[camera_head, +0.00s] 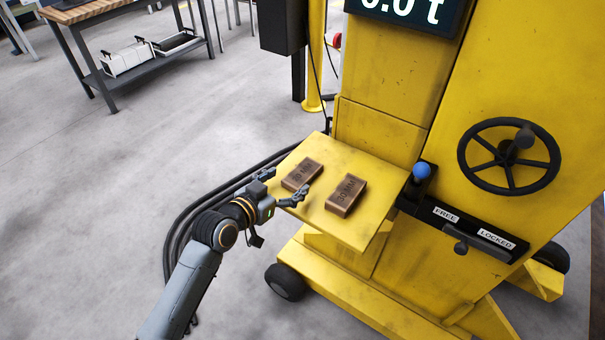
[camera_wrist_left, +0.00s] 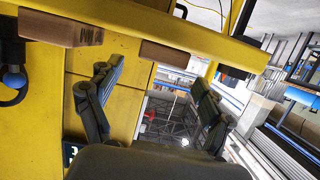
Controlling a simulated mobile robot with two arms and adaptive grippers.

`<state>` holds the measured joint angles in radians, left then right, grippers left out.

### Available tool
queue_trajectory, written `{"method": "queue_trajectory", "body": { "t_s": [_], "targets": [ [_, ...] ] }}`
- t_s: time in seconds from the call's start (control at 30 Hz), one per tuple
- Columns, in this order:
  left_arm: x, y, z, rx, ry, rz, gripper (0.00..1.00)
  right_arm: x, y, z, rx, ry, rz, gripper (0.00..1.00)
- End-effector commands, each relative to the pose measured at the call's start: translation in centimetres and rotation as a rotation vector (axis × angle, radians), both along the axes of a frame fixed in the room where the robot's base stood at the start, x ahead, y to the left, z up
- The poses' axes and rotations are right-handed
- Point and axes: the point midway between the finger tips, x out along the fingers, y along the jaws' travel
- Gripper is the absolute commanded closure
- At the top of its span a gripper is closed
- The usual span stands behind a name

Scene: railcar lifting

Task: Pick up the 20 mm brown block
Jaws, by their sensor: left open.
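Two brown blocks lie flat on a yellow shelf (camera_head: 328,226) of the yellow stand. The left block (camera_head: 302,174) has a marking too small to read surely; the right block (camera_head: 346,195) seems marked 30 MM. My left gripper (camera_head: 288,184) is open at the shelf's left edge, beside the left block, with its fingers spread towards it. In the left wrist view, the picture is turned over: the left block (camera_wrist_left: 168,54) shows between the open fingers, apart from them, and the other block (camera_wrist_left: 60,30) is further left. My right gripper is not in view.
A blue-knobbed lever (camera_head: 421,171), a FREE/LOCKED slider (camera_head: 480,241) and a black handwheel (camera_head: 508,157) are right of the shelf. Black cables (camera_head: 200,203) run on the floor behind my left arm. A workbench (camera_head: 110,40) stands far left, with open floor between.

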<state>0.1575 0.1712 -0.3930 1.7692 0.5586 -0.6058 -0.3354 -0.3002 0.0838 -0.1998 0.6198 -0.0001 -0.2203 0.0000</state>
Motion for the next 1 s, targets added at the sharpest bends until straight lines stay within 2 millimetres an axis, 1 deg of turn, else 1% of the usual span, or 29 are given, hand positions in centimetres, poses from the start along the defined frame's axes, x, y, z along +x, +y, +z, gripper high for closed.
{"method": "queue_trajectory", "body": {
  "t_s": [0.1, 0.3, 0.6, 0.67, 0.7, 0.77, 0.8, 0.87, 0.9, 1.0],
  "targets": [
    [1.3, -1.2, -0.4, -0.003, 0.002, 0.0, 0.2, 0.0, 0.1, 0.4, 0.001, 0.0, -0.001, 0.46],
    [3.0, -2.5, -1.2, 0.0, -0.001, 0.001, 0.2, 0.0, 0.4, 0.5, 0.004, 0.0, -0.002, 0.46],
    [3.3, -2.7, -1.4, 0.0, 0.0, 0.001, 0.2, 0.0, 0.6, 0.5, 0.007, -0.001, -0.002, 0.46],
    [3.3, -2.7, -1.4, 0.0, 0.0, 0.001, 0.32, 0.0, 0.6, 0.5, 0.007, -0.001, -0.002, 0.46],
    [3.3, -2.7, -1.4, 0.0, 0.0, 0.001, 0.41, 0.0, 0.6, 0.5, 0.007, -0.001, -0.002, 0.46],
    [3.3, -2.7, -1.4, 0.0, 0.0, 0.001, 0.53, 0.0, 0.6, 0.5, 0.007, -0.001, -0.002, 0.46],
    [3.3, -2.7, -1.4, 0.0, 0.0, 0.001, 0.61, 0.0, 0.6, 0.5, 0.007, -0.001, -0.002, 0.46],
    [3.3, -2.6, -1.4, 0.0, 0.0, 0.001, 0.73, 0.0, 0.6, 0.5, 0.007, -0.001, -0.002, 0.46],
    [3.3, -2.6, -1.4, 0.001, 0.001, 0.001, 0.81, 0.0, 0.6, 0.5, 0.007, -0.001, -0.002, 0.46],
    [3.3, -2.6, -1.4, 0.0, 0.0, 0.001, 0.82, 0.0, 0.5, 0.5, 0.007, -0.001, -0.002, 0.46]
  ]
}}
